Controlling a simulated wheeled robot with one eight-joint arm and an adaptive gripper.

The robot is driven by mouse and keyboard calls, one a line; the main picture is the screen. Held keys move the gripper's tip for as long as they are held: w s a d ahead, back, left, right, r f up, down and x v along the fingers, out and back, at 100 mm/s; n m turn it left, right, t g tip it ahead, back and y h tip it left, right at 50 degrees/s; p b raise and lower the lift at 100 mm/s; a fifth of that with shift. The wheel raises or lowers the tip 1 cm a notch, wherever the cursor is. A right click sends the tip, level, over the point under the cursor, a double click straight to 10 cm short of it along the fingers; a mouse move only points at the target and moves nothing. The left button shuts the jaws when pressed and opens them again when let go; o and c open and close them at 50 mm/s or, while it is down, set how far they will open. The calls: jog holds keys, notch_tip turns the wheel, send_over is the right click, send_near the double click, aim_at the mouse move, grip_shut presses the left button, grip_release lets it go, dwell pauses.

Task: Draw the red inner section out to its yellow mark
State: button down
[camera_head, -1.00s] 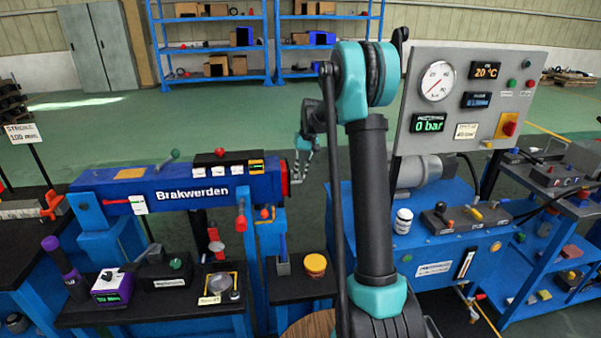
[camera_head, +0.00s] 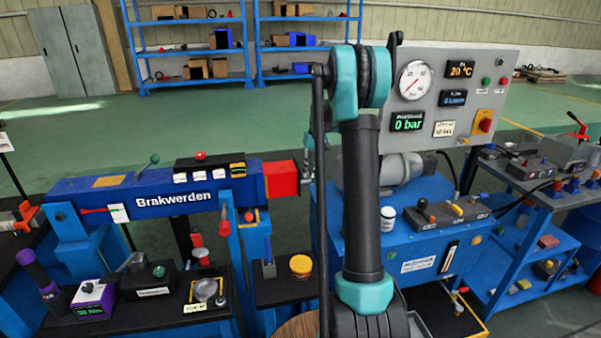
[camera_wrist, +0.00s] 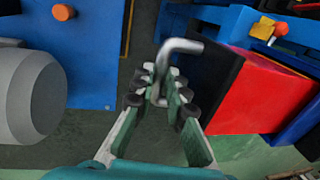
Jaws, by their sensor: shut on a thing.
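The blue boom marked "Brakwerden" (camera_head: 150,195) lies level on its stands at the left in the head view. The red inner section (camera_head: 281,179) sticks a short way out of its right end. In the wrist view the red section (camera_wrist: 265,95) shows at the right, with a dark end face (camera_wrist: 207,78). My gripper (camera_wrist: 160,82) is shut on a bent grey handle (camera_wrist: 182,46) beside that end face. In the head view my gripper (camera_head: 308,172) is small and partly hidden by my arm. I see no yellow mark on the red section's visible faces.
A blue pump unit (camera_head: 430,235) with a gauge panel (camera_head: 450,95) stands right of the boom. A grey motor (camera_wrist: 30,95) shows at the left in the wrist view. A black bench (camera_head: 150,305) with small devices is in front. Green floor lies open behind.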

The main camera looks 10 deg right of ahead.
jog(key=shift+d, duration=0.1)
jog(key=c, duration=1.5)
grip_release()
jog(key=shift+c, duration=0.2)
notch_tip(320, 180, up, 12)
jog(key=d, duration=0.2)
jog(key=shift+s+f, duration=0.1)
jog(key=shift+f, duration=0.05)
jog(key=s+a+f+t, duration=0.1)
jog(key=s+a+f, duration=0.2)
jog(key=s, duration=0.9)
jog(key=s+a+f+t+h, duration=0.1)
jog(key=s+a+f, duration=0.2)
jog(key=s+f, duration=0.5)
jog(key=s+a+f+t+h, duration=0.1)
jog(key=s+f, duration=0.5)
jog(key=s, duration=1.2)
jog(key=shift+a+f+t, duration=0.2)
jog(key=shift+a+t, duration=0.4)
jog(key=shift+a, duration=0.3)
